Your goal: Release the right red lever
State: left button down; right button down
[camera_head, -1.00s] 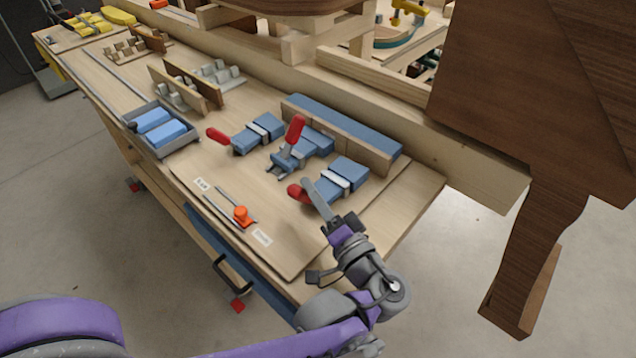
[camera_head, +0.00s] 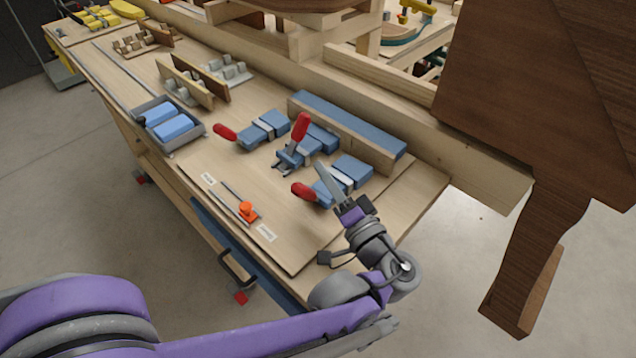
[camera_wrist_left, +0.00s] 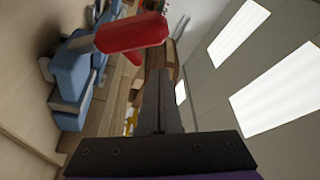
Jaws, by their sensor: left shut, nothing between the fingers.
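The right red lever (camera_head: 303,190) lies low on the front end of the right blue clamp (camera_head: 350,170). The middle red lever (camera_head: 300,128) stands up steeply, and the left red lever (camera_head: 225,133) lies low. My left gripper (camera_head: 321,167) is shut and empty, just right of the right lever in the head view, with its tips toward the middle clamp. The left wrist view shows a red lever (camera_wrist_left: 130,33) close beside the shut fingers (camera_wrist_left: 160,85); I cannot tell which lever it is or whether they touch. My right gripper is out of view.
The clamps stand before a long blue and wooden fence (camera_head: 345,125) on the workbench. An orange knob on a slide (camera_head: 248,211) lies at front left. A grey tray (camera_head: 185,143) holds blue blocks. A dark wooden chair part (camera_head: 530,110) fills the right.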

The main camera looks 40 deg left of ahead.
pick_arm(q)
jog(key=b+v, duration=0.1)
jog(key=v, duration=0.9)
jog(key=shift+w+b, duration=0.3)
jog(key=shift+w, duration=0.15)
jog(key=shift+d, duration=0.1)
